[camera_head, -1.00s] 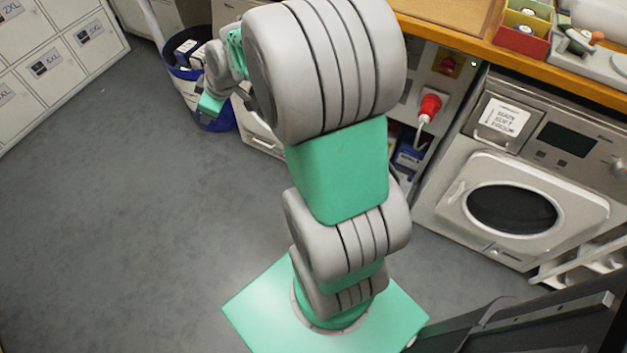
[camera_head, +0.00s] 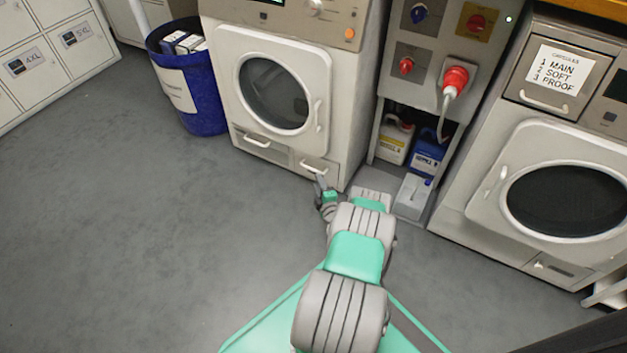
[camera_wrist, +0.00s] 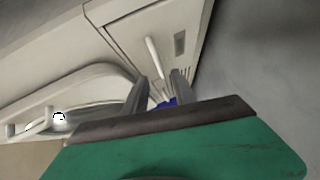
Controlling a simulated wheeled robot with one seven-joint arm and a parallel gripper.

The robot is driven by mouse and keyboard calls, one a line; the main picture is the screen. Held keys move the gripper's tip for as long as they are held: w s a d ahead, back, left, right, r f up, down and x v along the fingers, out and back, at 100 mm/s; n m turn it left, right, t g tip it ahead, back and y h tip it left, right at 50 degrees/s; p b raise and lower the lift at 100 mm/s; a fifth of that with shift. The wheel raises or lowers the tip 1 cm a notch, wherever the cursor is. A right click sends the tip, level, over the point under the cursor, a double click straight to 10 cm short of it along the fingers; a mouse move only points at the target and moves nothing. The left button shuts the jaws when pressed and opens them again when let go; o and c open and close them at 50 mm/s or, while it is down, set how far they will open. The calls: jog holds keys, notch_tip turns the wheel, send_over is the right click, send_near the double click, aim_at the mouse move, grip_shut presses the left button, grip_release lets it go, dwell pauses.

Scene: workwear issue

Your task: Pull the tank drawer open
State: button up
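Two low drawer fronts sit at the base of the left machine (camera_head: 283,92). The small right one (camera_head: 328,172) has a pale bar handle, and the wider left one (camera_head: 276,152) has another. No readable label shows which is the tank drawer. My gripper (camera_head: 320,181) is low in front of the small right front, close to its handle. In the wrist view my gripper (camera_wrist: 160,82) has its two dark fingers apart. A pale bar handle (camera_wrist: 152,52) on a drawer front (camera_wrist: 128,30) lies just beyond and between the fingertips. Contact cannot be told.
A blue bin (camera_head: 192,103) stands left of the machine. The grey floor (camera_head: 130,230) at left is clear.

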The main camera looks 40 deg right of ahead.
aim_at(313, 170)
jog(key=b+x, duration=0.3)
jog(key=x, duration=0.3)
jog(key=shift+w+d, duration=0.1)
jog(key=shift+w, duration=0.2)
grip_shut()
dwell(1.0)
